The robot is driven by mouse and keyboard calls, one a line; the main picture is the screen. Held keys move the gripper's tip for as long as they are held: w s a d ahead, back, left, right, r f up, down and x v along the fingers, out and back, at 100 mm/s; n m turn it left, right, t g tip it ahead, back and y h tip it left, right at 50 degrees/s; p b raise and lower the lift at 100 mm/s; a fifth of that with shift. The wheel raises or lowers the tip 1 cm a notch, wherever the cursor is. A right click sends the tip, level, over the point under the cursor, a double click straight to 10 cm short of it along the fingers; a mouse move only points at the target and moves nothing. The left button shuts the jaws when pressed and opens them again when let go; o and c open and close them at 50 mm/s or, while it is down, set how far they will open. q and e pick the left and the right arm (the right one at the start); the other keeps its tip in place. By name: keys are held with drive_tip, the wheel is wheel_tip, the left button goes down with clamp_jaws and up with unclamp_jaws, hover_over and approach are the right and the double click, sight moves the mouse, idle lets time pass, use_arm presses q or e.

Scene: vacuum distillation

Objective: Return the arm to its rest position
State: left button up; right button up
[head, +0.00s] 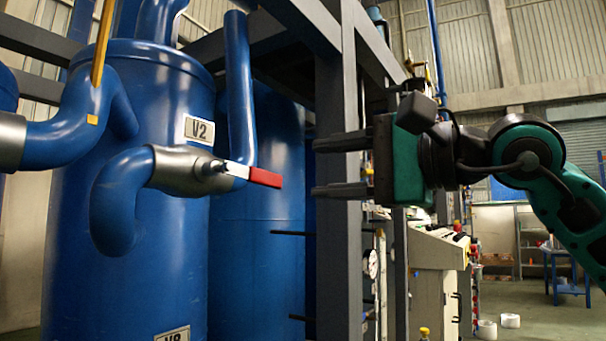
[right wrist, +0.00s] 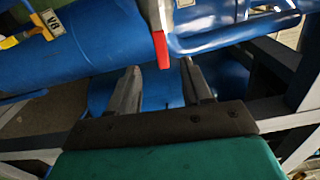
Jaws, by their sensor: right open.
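My right gripper (head: 318,167) is open and empty in the head view, its two fingers pointing left in front of the dark steel frame. A red-handled valve lever (head: 262,177) sits to the left of the fingertips, on the pipe of the blue tank labelled V2 (head: 130,260). A gap shows between fingertips and lever. In the right wrist view the open fingers (right wrist: 162,80) point up the picture, and the red lever (right wrist: 161,50) shows beyond them. My left gripper is out of view.
The dark steel frame (head: 338,250) stands behind the right gripper. A control panel (head: 437,250) stands below and right of it. A blue-legged table (head: 568,275) and white rolls (head: 510,320) are far back on the right, with open floor around them.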

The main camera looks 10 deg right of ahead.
drive_tip(key=shift+s+d, duration=0.25)
drive_tip(key=shift+s, duration=0.05)
drive_tip(key=shift+w, duration=0.1)
